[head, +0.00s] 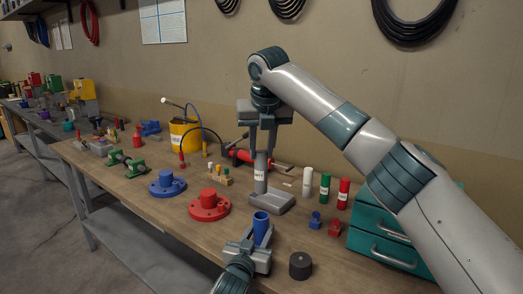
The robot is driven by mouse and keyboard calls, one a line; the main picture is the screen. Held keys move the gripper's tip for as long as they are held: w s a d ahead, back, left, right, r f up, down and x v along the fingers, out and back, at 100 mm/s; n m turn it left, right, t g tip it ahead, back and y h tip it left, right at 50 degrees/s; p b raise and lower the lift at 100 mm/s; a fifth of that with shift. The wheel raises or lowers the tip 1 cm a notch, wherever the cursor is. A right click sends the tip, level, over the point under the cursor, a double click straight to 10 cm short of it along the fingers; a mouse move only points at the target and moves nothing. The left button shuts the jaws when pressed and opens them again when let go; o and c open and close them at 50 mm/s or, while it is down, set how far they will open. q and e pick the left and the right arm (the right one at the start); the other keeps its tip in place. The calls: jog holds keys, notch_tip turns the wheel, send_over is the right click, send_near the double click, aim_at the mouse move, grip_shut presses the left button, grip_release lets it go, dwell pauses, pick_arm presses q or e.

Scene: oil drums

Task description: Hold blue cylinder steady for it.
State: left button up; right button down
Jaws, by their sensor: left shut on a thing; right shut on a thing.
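A blue cylinder (261,224) with an open-looking top stands nearly upright near the front of the workbench. My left gripper (257,246) is shut on its lower part, which the gripper hides. My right gripper (263,148) points down and is shut on a grey cylinder (260,175) with a white label. The grey cylinder is upright, behind the blue one, and its lower end is at a flat grey block (277,204); whether it is fixed to the block I cannot tell.
A red flanged piece (209,210) and a blue flanged piece (166,187) stand to the left. A dark round piece (300,266) is at front right. White, green and red bottles (325,187) and a teal drawer unit (384,249) are to the right. A yellow drum (184,137) stands behind.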

pick_arm(q)
jog(key=o, duration=1.4)
jog(key=v, duration=1.2)
